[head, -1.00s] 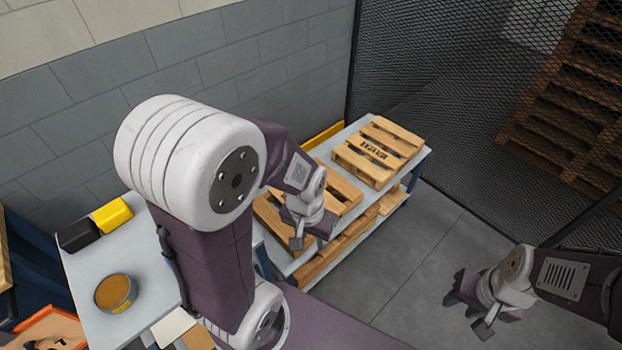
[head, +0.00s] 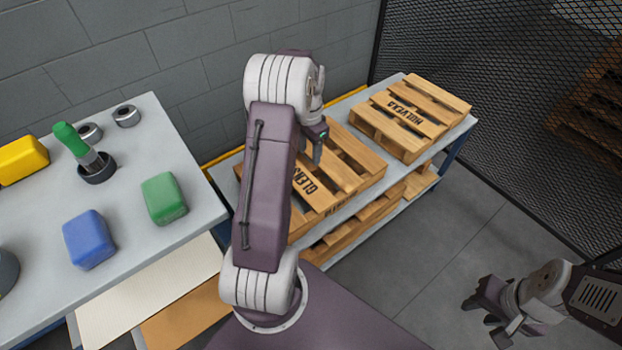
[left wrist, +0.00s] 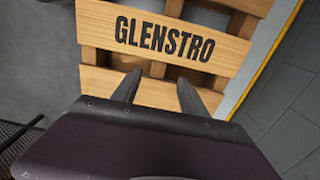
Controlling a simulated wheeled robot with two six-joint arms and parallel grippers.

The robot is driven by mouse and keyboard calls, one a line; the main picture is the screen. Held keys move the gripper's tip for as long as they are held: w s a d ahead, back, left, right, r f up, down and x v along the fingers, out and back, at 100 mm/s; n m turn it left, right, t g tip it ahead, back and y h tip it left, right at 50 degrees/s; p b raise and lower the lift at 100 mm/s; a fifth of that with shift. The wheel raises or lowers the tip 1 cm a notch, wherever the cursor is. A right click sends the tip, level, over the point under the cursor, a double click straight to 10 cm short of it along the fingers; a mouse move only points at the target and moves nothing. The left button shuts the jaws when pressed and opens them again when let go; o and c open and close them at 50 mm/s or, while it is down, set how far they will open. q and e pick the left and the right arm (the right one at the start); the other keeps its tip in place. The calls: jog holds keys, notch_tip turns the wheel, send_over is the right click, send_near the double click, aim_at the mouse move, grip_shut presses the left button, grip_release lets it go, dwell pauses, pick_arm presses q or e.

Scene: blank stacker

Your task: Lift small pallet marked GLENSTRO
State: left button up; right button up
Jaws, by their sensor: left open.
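The small wooden pallet marked GLENSTRO (head: 350,170) lies on the top of a low shelf unit, its label partly hidden behind my left arm in the head view. In the left wrist view the whole word shows on a slat of the pallet (left wrist: 165,40). My left gripper (left wrist: 158,90) is open and empty, with its two fingers over the pallet's edge below the label; I cannot tell whether they touch. In the head view the left gripper (head: 317,150) is above the pallet, partly hidden. My right gripper (head: 490,315) is open and empty, over the floor at right.
A worktable (head: 130,150) at left holds blue, green and yellow blocks and a green-handled brush. A mesh fence (head: 500,90) stands behind.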

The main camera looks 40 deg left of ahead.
aim_at(311, 167)
pick_arm(q)
notch_tip(311, 167, down, 9)
jog(key=b, duration=0.4)
jog(key=shift+w+d+b, duration=0.1)
jog(key=shift+w+b, duration=0.05)
jog(key=shift+b, duration=0.2)
jog(key=shift+r, duration=0.1)
jog(key=shift+c, duration=0.3)
grip_shut()
dwell(0.5)
